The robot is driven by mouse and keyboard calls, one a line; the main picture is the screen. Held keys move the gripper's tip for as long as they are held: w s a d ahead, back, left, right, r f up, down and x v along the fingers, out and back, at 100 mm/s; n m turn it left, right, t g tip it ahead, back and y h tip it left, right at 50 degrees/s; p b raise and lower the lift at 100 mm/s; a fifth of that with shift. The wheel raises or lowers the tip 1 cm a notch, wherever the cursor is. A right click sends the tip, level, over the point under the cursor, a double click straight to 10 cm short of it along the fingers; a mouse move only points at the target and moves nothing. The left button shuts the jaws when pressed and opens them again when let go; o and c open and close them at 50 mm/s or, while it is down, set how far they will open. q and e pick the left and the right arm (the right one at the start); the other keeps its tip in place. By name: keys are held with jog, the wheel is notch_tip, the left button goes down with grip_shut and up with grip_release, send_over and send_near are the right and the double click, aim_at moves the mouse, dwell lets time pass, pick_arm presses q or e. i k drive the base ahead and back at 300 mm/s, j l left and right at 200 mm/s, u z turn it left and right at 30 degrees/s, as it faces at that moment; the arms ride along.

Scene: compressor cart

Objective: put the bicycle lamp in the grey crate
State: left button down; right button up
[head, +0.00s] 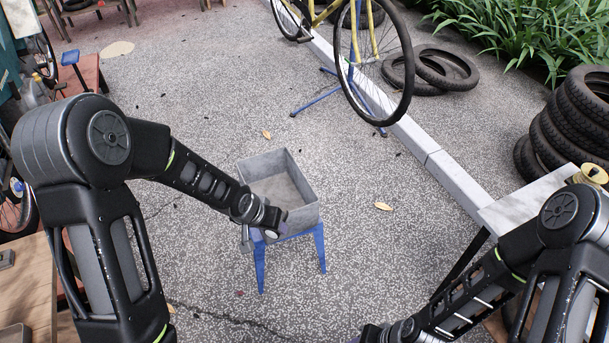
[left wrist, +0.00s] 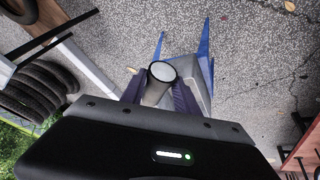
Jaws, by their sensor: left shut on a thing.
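My left gripper (head: 280,229) is over the near side of the grey crate (head: 305,217). In the left wrist view its two dark purple fingers (left wrist: 158,92) are shut on the bicycle lamp (left wrist: 161,73), a short cylinder with a pale round end. In the head view the lamp is mostly hidden by the gripper. The crate is open-topped, looks empty in its visible part, and stands on a blue stand (head: 320,250). Part of the crate shows behind the fingers in the left wrist view (left wrist: 203,98). My right arm is at the lower right; its gripper is cut off by the bottom edge.
A yellow bicycle (head: 375,45) stands behind, by a pale kerb (head: 455,180). Tyres lie (head: 430,70) and are stacked (head: 570,125) at the right. A light-topped table (head: 520,205) is at the right, a wooden bench (head: 28,290) at the left. The pavement around the crate is mostly clear.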

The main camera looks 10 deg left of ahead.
aim_at(264, 194)
jog(key=i+l, duration=0.25)
jog(key=i, duration=0.2)
jog(key=i+l, duration=0.25)
jog(key=i, duration=0.2)
